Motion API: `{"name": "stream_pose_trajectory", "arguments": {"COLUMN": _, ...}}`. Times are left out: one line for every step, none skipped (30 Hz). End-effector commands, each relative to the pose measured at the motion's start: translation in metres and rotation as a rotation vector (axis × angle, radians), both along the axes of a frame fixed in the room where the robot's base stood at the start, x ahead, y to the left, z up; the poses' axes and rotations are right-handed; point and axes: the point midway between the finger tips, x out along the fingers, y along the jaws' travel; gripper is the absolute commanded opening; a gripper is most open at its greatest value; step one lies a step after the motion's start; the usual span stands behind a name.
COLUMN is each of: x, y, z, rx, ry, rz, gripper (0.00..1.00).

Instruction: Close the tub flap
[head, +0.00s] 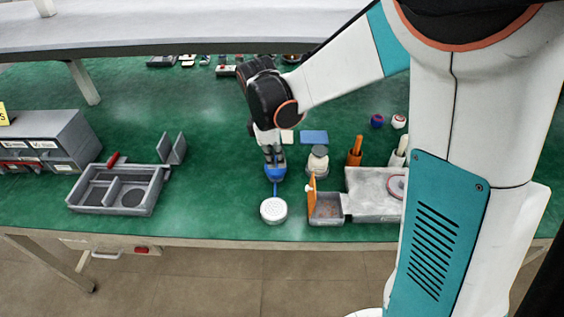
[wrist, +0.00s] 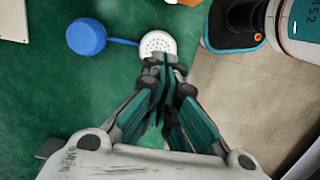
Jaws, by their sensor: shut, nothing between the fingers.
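A small grey tub (head: 328,210) stands near the front edge of the green table, right of centre. Its orange flap (head: 311,192) stands upright at the tub's left side. My gripper (head: 274,163) points down to the left of and behind the flap; its fingers are shut and empty. In the wrist view my gripper (wrist: 165,62) overlaps the edge of a white perforated disc (wrist: 158,42); whether they touch I cannot tell. An orange piece, perhaps the flap, is cut off at the top edge of the wrist view, and the tub is not clear there.
The disc joins a blue round part (wrist: 86,37) by a blue bar. A grey-lidded jar (head: 318,160) stands behind the tub, a pale grey block (head: 362,207) to its right. Green surface between is clear.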

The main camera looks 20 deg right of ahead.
Motion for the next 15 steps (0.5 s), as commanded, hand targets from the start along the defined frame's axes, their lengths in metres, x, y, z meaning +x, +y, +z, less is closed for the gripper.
{"name": "stream_pose_trajectory", "arguments": {"x": 0.000, "y": -0.001, "z": -0.006, "rx": 0.000, "ry": 0.000, "rz": 0.000, "gripper": 0.00}}
{"name": "stream_pose_trajectory", "arguments": {"x": 0.000, "y": -0.001, "z": -0.010, "rx": 0.000, "ry": 0.000, "rz": -0.001, "gripper": 0.00}}
{"name": "stream_pose_trajectory", "arguments": {"x": -0.001, "y": -0.002, "z": -0.015, "rx": 0.000, "ry": 0.000, "rz": -0.001, "gripper": 0.00}}
{"name": "stream_pose_trajectory", "arguments": {"x": -0.001, "y": -0.003, "z": -0.020, "rx": 0.000, "ry": 0.000, "rz": -0.001, "gripper": 0.00}}
{"name": "stream_pose_trajectory", "arguments": {"x": -0.001, "y": -0.003, "z": -0.026, "rx": 0.000, "ry": 0.000, "rz": -0.002, "gripper": 0.00}}
{"name": "stream_pose_trajectory", "arguments": {"x": -0.001, "y": -0.004, "z": -0.033, "rx": 0.001, "ry": -0.001, "rz": -0.002, "gripper": 0.00}}
{"name": "stream_pose_trajectory", "arguments": {"x": -0.002, "y": -0.005, "z": -0.039, "rx": 0.001, "ry": -0.001, "rz": -0.002, "gripper": 0.00}}
{"name": "stream_pose_trajectory", "arguments": {"x": -0.002, "y": -0.006, "z": -0.045, "rx": 0.001, "ry": -0.002, "rz": -0.002, "gripper": 0.00}}
{"name": "stream_pose_trajectory", "arguments": {"x": -0.002, "y": -0.007, "z": -0.053, "rx": 0.001, "ry": -0.002, "rz": -0.003, "gripper": 0.00}}
{"name": "stream_pose_trajectory", "arguments": {"x": -0.002, "y": -0.008, "z": -0.059, "rx": 0.001, "ry": -0.002, "rz": -0.003, "gripper": 0.00}}
{"name": "stream_pose_trajectory", "arguments": {"x": -0.002, "y": -0.008, "z": -0.065, "rx": 0.001, "ry": -0.002, "rz": -0.003, "gripper": 0.00}}
{"name": "stream_pose_trajectory", "arguments": {"x": -0.003, "y": -0.010, "z": -0.073, "rx": 0.001, "ry": -0.002, "rz": -0.003, "gripper": 0.00}}
{"name": "stream_pose_trajectory", "arguments": {"x": -0.003, "y": -0.010, "z": -0.079, "rx": 0.001, "ry": -0.002, "rz": -0.003, "gripper": 0.00}}
{"name": "stream_pose_trajectory", "arguments": {"x": -0.003, "y": -0.011, "z": -0.085, "rx": 0.001, "ry": -0.002, "rz": -0.003, "gripper": 0.00}}
{"name": "stream_pose_trajectory", "arguments": {"x": -0.004, "y": -0.012, "z": -0.092, "rx": 0.001, "ry": -0.002, "rz": -0.003, "gripper": 0.00}}
